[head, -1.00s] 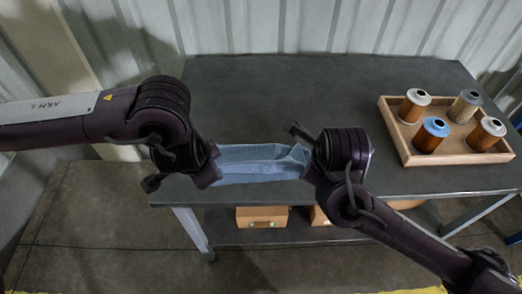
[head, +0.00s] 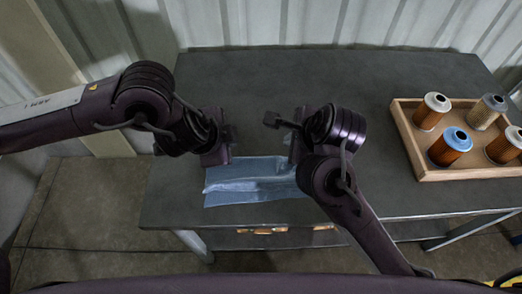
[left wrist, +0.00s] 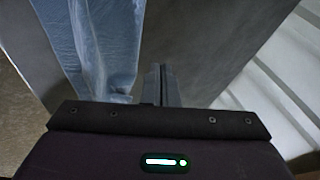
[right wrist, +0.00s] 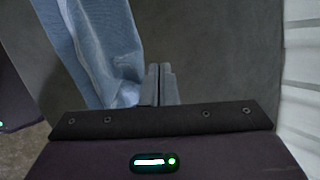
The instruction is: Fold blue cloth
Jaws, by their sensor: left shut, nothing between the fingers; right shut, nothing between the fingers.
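The blue cloth (head: 240,187) lies near the front edge of the dark table, with a raised, wrinkled fold running across it. My left gripper (head: 230,133) is shut and empty just behind the cloth's left end. My right gripper (head: 272,120) is shut and empty behind the cloth's right end, and my right arm hides that end. In the left wrist view the shut fingers (left wrist: 160,85) are beside the cloth (left wrist: 100,45). In the right wrist view the shut fingers (right wrist: 160,85) are close beside the cloth (right wrist: 95,50); whether they touch it I cannot tell.
A wooden tray (head: 440,174) with several filter cartridges, one blue-topped (head: 450,147), stands on the right of the table (head: 300,75). The table's back and middle are clear. Boxes show partly on a shelf below the front edge. A corrugated wall stands behind.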

